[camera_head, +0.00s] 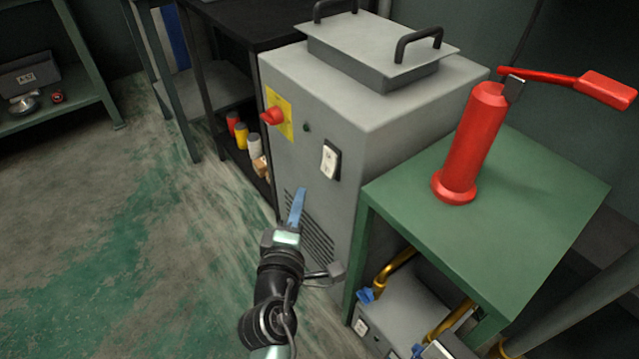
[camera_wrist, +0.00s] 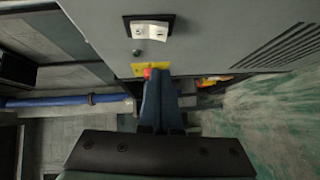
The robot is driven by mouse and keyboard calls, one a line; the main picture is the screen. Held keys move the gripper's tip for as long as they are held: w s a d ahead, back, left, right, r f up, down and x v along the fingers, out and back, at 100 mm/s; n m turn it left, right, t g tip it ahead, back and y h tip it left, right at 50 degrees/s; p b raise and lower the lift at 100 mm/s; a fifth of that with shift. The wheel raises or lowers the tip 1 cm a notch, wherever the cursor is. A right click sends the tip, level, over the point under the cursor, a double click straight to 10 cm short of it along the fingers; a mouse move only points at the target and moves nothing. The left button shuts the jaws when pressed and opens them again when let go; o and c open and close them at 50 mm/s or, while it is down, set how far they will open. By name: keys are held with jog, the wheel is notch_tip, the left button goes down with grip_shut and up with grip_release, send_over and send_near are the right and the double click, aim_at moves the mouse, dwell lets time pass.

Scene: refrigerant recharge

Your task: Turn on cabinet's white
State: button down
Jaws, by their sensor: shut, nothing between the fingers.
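The grey cabinet (camera_head: 355,125) stands in the middle of the head view. Its front face carries a white rocker switch (camera_head: 329,161) in a black frame, and a red rotary knob (camera_head: 272,116) on a yellow plate (camera_head: 284,104). In the wrist view the white switch (camera_wrist: 150,29) is at the top, and the red knob (camera_wrist: 148,73) is partly hidden behind my fingers. My gripper (camera_head: 300,190) has blue fingers, shut and empty, in front of the cabinet's vent slots and below the switch. In the wrist view the fingers (camera_wrist: 161,80) point up, apart from the switch.
A green table (camera_head: 530,200) with a red extinguisher-like lever tool (camera_head: 471,140) stands right of the cabinet. Below it are grey units with brass pipes (camera_head: 395,267). A black shelf with several bottles (camera_head: 241,137) is on the left. The floor at left (camera_head: 90,230) is clear.

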aim_at(324, 170)
jog(key=shift+w+d+f+b, duration=0.15)
jog(key=shift+w+d+b, duration=0.15)
jog(key=shift+w+d, duration=0.55)
jog(key=shift+w+d+f+b, duration=0.15)
jog(key=shift+w+d+b, duration=0.2)
jog(key=shift+w, duration=0.8)
jog(key=shift+w+d+f+b, duration=0.2)
jog(key=shift+w+d, duration=0.5)
jog(key=shift+w, duration=0.3)
jog(key=shift+w+d+f+t+b, duration=0.15)
jog(key=shift+d+t+b, duration=0.15)
jog(key=shift+b, duration=0.7)
jog(key=shift+a, duration=0.15)
